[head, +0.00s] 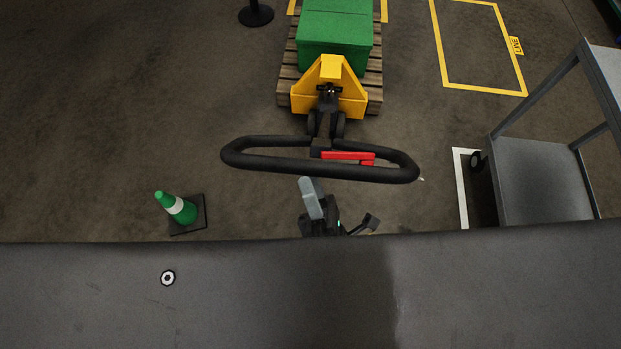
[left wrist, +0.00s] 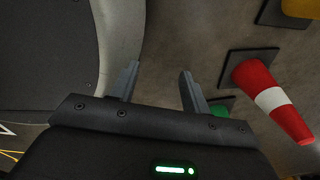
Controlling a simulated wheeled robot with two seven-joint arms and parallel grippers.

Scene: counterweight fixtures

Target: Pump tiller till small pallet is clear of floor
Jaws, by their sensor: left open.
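The black loop handle of the tiller (head: 240,160), with a red lever (head: 347,156), stands above the floor in the middle of the head view. It joins a yellow pallet truck (head: 330,92) behind it. The small wooden pallet (head: 287,85) carries a green box (head: 335,40); whether the pallet touches the floor cannot be told. My right gripper (head: 312,190) is just below the handle in the picture, apparently not holding it. One grey finger shows clearly; its opening is unclear. My left gripper (left wrist: 159,70) is open and empty in the left wrist view, with no tiller in sight there.
A green cone (head: 180,209) stands left of the handle. A grey shelf cart (head: 540,180) stands at right. A black post base (head: 256,15) and yellow floor markings (head: 485,90) lie farther back. The left wrist view shows a red-and-white cone (left wrist: 262,85) near my left gripper.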

